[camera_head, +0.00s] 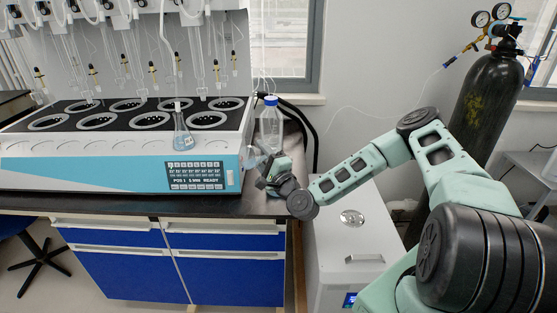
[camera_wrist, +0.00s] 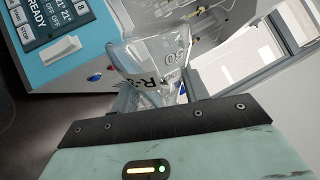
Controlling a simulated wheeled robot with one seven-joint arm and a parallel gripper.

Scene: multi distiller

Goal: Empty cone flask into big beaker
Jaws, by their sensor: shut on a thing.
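My gripper (camera_head: 262,165) is shut on a clear glass vessel (camera_wrist: 150,65) with printed marks. The vessel tapers toward the gripper and looks like a cone flask; I cannot make out liquid in it. In the head view the gripper is just right of the distiller's front corner. A conical flask with bluish liquid (camera_head: 183,138) stands at the distiller's front, under a tube. I cannot clearly make out a big beaker in either view.
The distiller (camera_head: 90,165) with several ringed wells fills the left of the dark bench (camera_head: 130,206). A blue-capped bottle (camera_head: 270,125) stands behind my gripper. A white box unit (camera_head: 350,235) is right of the bench, and a gas cylinder (camera_head: 485,105) stands farther right.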

